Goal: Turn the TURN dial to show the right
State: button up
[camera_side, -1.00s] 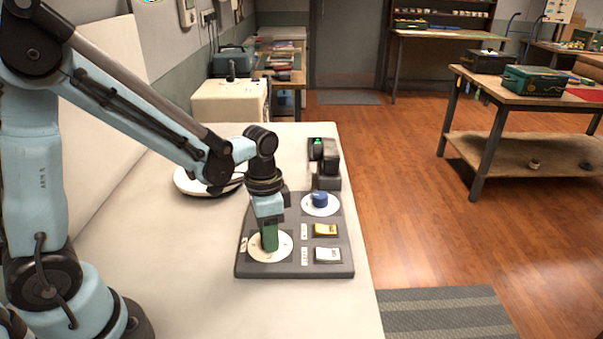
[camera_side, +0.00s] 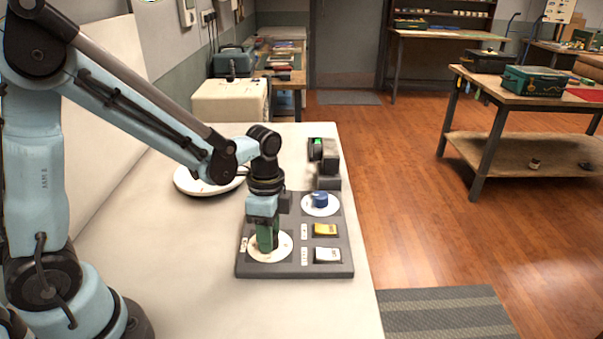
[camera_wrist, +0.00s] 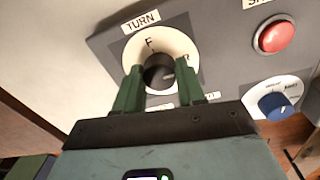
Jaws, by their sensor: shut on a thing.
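The TURN dial is a round white plate (camera_wrist: 136,48) with the letters F and R and a dark knob (camera_wrist: 158,72) at its centre. It is on the grey panel, where its white plate (camera_side: 285,245) shows in the side view. My gripper (camera_side: 267,240) points down over the dial. In the wrist view its two green fingers (camera_wrist: 158,88) stand on either side of the knob, shut on it. A small pale mark on the knob seems to lie on its right side, towards the R. The fingers hide the knob in the side view.
The grey panel (camera_side: 300,268) also carries a blue knob (camera_side: 320,199) on a white plate, a yellow switch (camera_side: 326,230) and a white switch (camera_side: 327,254). A red button (camera_wrist: 277,33) shows in the wrist view. A dark device (camera_side: 328,160) stands behind the panel.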

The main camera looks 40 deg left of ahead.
jog(key=o, duration=1.1)
jog(key=shift+c, duration=0.2)
notch_tip(320, 180, up, 12)
jog(key=shift+w+a, duration=0.2)
